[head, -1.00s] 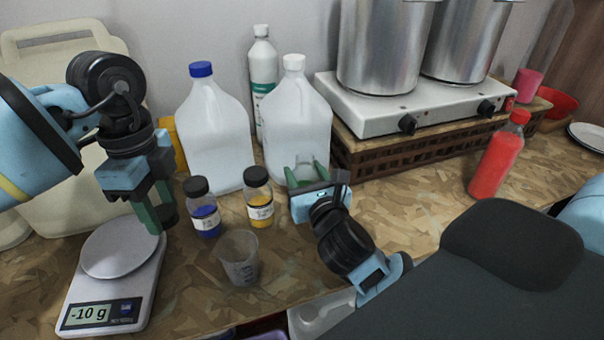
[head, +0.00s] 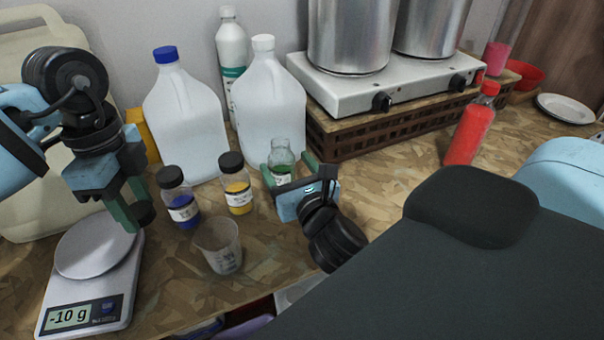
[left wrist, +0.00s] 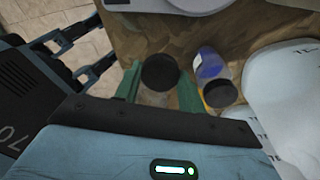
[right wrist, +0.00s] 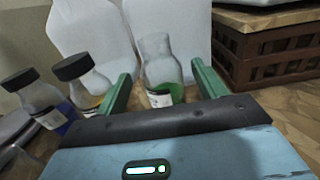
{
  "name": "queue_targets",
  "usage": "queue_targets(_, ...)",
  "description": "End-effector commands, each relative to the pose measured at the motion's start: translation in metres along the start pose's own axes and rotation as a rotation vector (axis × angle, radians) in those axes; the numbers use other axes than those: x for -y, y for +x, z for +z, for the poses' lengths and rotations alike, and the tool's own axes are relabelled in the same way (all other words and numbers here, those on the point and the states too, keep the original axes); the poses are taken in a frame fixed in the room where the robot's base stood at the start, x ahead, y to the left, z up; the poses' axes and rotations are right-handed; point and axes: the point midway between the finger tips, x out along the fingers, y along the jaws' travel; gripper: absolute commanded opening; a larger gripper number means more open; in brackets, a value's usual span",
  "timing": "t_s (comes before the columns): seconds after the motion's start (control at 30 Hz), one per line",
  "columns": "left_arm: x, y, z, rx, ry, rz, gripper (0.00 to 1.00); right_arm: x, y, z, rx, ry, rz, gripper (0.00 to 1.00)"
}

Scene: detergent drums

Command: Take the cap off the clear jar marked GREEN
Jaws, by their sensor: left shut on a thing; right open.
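The clear jar with green contents (head: 281,160) stands upright on the table in front of the white jugs, its mouth bare. It also shows in the right wrist view (right wrist: 158,68); its label is too small to read. My right gripper (head: 289,168) is open, one finger on each side of the jar, with visible gaps in the right wrist view. The cap shows between the fingers in the left wrist view (left wrist: 160,72).
Capped jars of blue (head: 182,208) and yellow (head: 237,190) stand left of the green one. An empty measuring cup (head: 219,247) is in front. The scale (head: 92,262) reads -10 g. A brown crate (head: 365,132) under a hot plate stands right of the jar.

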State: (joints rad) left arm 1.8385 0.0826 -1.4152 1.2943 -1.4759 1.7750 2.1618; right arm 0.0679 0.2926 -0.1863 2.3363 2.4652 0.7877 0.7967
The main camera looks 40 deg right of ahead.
Motion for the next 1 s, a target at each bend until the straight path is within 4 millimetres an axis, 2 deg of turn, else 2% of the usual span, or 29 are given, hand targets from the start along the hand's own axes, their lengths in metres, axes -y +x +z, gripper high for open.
queue_targets(0.03, 0.001, 0.008, 0.001, -0.006, 0.0, 0.009, 0.12, 0.0, -0.012, -0.005, -0.009, 0.0, 0.001, 0.7)
queue_targets(0.23, 0.004, 0.026, 0.003, -0.021, 0.0, 0.029, 0.12, 0.0, -0.054, -0.005, -0.01, 0.0, 0.0, 0.7)
queue_targets(0.3, 0.002, 0.011, 0.001, -0.009, 0.0, 0.012, 0.12, 0.0, -0.061, 0.0, -0.003, 0.0, -0.002, 0.7)
queue_targets(0.4, 0.0, -0.002, 0.0, 0.001, 0.0, -0.002, 0.12, 0.0, -0.07, 0.002, 0.001, 0.001, -0.002, 0.7)
queue_targets(0.63, -0.002, -0.011, -0.002, 0.01, 0.0, -0.013, 0.12, 0.0, -0.081, 0.001, 0.0, 0.001, -0.001, 0.7)
queue_targets(1.0, -0.002, -0.011, -0.001, 0.01, 0.01, -0.012, 0.12, 0.0, -0.082, -0.001, 0.001, -0.008, -0.002, 0.7)
